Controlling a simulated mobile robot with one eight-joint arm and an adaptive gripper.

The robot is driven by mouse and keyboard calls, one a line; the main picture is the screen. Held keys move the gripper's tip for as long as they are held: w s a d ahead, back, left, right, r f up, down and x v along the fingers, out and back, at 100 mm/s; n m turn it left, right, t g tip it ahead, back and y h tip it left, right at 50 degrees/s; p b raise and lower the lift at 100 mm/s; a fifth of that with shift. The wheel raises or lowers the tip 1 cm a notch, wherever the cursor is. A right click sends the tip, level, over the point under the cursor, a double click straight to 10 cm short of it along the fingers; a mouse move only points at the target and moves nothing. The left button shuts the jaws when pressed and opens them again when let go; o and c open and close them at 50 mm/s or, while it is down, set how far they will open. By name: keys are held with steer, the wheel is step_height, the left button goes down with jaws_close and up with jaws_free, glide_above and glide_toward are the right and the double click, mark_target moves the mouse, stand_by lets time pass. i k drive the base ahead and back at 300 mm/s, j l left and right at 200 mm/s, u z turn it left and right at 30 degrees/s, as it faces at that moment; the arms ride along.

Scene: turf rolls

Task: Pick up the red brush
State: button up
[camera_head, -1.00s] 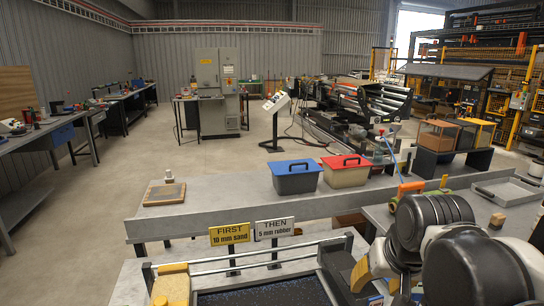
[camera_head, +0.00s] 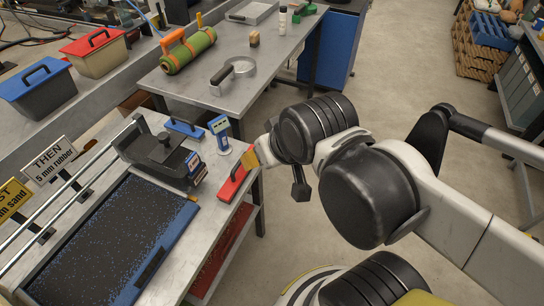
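A red tool with a dark handle on top, which looks like the red brush (camera_head: 233,186), lies on the near bench (camera_head: 218,209) at its right edge. My arm reaches in from the right, and its end, my gripper (camera_head: 253,157), is beside and just above the brush in the picture. Only a yellowish piece and pale parts of the gripper show. Its fingers are mostly hidden by the wrist, so whether it is open or shut cannot be told. No contact with the brush can be made out.
Left of the brush are a black-and-grey device (camera_head: 160,158), a blue-handled tool (camera_head: 185,127) and a small blue display stand (camera_head: 220,133). A dark speckled tray (camera_head: 105,240) fills the bench's left. Behind, a table (camera_head: 187,88) holds a green roll (camera_head: 188,52).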

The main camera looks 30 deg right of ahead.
mark_target(228, 192)
steer(key=u, duration=0.4)
steer(key=j+u, duration=0.15)
steer(key=u, duration=0.7)
steer(key=z, duration=1.45)
steer(key=i+l+u, duration=0.1)
steer(key=l, duration=0.2)
steer(key=i+l+u, duration=0.1)
steer(key=l, duration=0.25)
steer(key=i+l+u, duration=0.1)
steer(key=i+l, duration=0.1)
steer(key=l, duration=0.1)
